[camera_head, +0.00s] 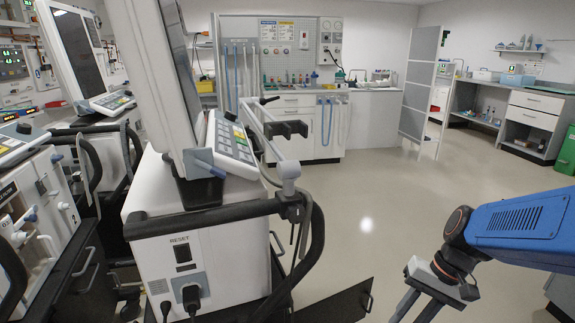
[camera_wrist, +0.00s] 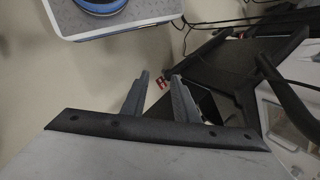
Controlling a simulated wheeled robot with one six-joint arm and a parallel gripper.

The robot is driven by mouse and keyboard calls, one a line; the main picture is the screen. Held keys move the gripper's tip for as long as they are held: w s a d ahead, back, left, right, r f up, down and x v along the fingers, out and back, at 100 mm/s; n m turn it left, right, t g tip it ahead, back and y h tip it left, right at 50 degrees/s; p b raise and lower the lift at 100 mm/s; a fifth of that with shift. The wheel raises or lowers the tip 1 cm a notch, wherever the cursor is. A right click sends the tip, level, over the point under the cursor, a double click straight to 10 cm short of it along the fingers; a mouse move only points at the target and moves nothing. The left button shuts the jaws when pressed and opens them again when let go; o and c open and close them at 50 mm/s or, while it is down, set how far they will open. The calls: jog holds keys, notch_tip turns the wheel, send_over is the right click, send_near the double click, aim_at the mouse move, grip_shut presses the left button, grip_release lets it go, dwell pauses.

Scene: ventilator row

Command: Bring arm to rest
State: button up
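My gripper (camera_head: 419,307) hangs at the lower right of the head view, below my blue arm, with its fingers pointing down and cut off by the bottom edge. In the wrist view my gripper (camera_wrist: 160,77) shows two dark fingers with a clear gap between them. It is open, and nothing is held between the fingers.
A dark, open panel (camera_head: 335,303) sticks out low beside the ventilator cart, left of my gripper. Free floor (camera_head: 375,215) lies ahead, up to the back counter (camera_head: 365,130). A grey folding screen (camera_head: 418,85) stands at the back right.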

jog(key=s+d+r+n+t+h, duration=0.2)
jog(key=s+r+n+t+h, duration=0.2)
jog(key=r, duration=0.5)
jog(key=shift+s+t, duration=0.7)
jog(key=shift+t, duration=0.1)
jog(key=shift+d, duration=0.1)
dwell(0.8)
